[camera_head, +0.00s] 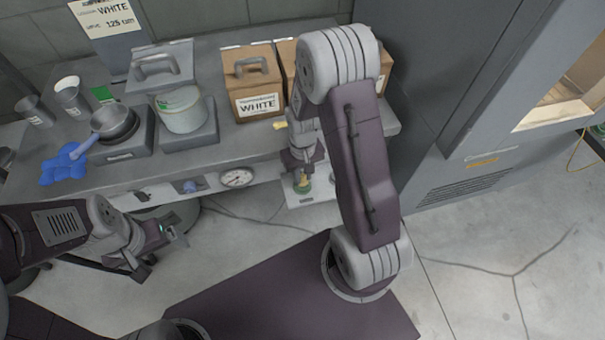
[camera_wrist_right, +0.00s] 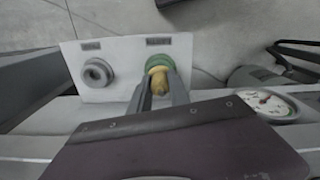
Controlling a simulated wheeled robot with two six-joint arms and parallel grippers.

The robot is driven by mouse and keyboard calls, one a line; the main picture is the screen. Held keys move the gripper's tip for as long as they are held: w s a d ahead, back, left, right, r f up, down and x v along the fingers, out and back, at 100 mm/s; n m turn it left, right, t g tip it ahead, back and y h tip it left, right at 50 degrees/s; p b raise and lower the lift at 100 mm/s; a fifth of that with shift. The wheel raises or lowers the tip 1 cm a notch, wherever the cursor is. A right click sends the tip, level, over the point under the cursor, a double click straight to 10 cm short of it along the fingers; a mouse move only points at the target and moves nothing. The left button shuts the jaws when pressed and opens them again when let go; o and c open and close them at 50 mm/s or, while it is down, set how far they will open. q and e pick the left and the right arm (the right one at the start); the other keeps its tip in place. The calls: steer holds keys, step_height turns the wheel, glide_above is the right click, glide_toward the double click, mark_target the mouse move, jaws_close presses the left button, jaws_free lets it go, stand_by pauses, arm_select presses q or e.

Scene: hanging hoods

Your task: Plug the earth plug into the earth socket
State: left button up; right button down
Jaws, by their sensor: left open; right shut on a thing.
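The yellow plug (camera_wrist_right: 160,84) is between the fingers of my right gripper (camera_wrist_right: 160,88), which is shut on it. The plug lines up with the green ring-shaped socket (camera_wrist_right: 174,60) on a white panel. I cannot tell whether it is seated in the socket or just in front of it. In the head view my right gripper (camera_head: 302,172) points down at the bench front, above the panel (camera_head: 313,195), partly hidden by my arm. My left gripper (camera_head: 172,235) is open and empty, low at the left, apart from the panel.
A grey ring socket (camera_wrist_right: 96,73) sits beside the green one; the labels are too small to read. A dial gauge (camera_head: 237,178) is on the bench front.

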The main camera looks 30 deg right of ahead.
steer(key=shift+f+b, duration=0.3)
steer(key=shift+f, duration=0.25)
steer(key=c, duration=1.1)
jaws_free()
steer(key=shift+c, duration=0.2)
step_height(320, 180, up, 8)
steer(key=shift+r+p, duration=0.1)
steer(key=shift+p, duration=1.1)
steer(key=shift+r, duration=0.4)
